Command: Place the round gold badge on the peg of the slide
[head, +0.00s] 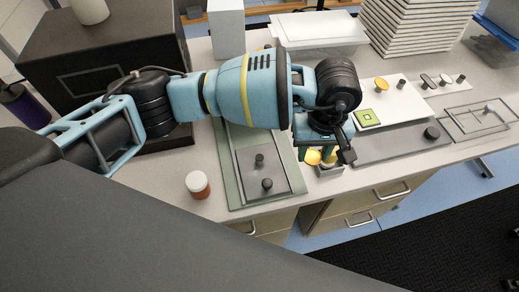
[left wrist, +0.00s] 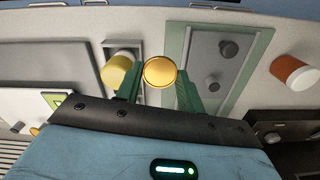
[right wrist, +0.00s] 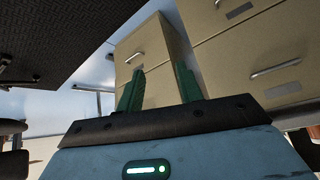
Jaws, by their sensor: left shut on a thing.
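The round gold badge (left wrist: 160,71) is between the green fingertips of my left gripper (left wrist: 158,88), which is shut on it. In the head view the badge (head: 313,157) shows below the left wrist, right of the slide. The slide is a grey plate (head: 281,178) on a long green base (head: 236,190). Two dark upright posts (head: 259,160) stand on it; I cannot tell which is the peg. The slide plate also shows in the left wrist view (left wrist: 229,45). My right gripper (right wrist: 160,85) is open and empty, facing drawers.
A yellow cylinder (left wrist: 117,70) sits in a small grey box beside the held badge. An orange-and-white jar (head: 198,185) stands left of the slide. A white board (head: 401,102) with a square yellow-green piece (head: 367,117) lies to the right. Cabinet drawers (right wrist: 150,50) face the right gripper.

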